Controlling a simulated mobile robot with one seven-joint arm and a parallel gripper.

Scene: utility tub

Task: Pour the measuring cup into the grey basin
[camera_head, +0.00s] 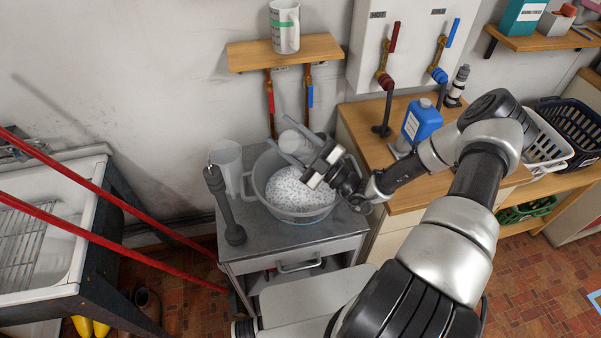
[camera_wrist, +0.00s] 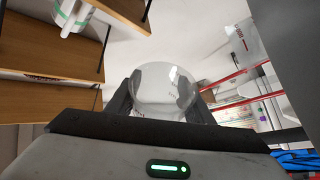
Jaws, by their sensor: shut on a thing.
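My gripper (camera_head: 297,148) is shut on a clear measuring cup (camera_head: 292,140), above the back part of the grey basin (camera_head: 300,218). In the wrist view the clear cup (camera_wrist: 160,85) sits between the two dark fingers, with small marks on its wall. The cup looks tilted; what it holds cannot be made out. The basin stands on the grey cart top and holds a pale speckled mass (camera_head: 290,188). My gripper hides part of the basin's right and back rim.
A translucent jug (camera_head: 227,167) and a dark upright post (camera_head: 226,210) stand left of the basin. A blue bottle (camera_head: 421,122) is on the wooden counter at right. A shelf (camera_head: 240,56) with a white mug (camera_head: 285,28) and pipes with valves are behind.

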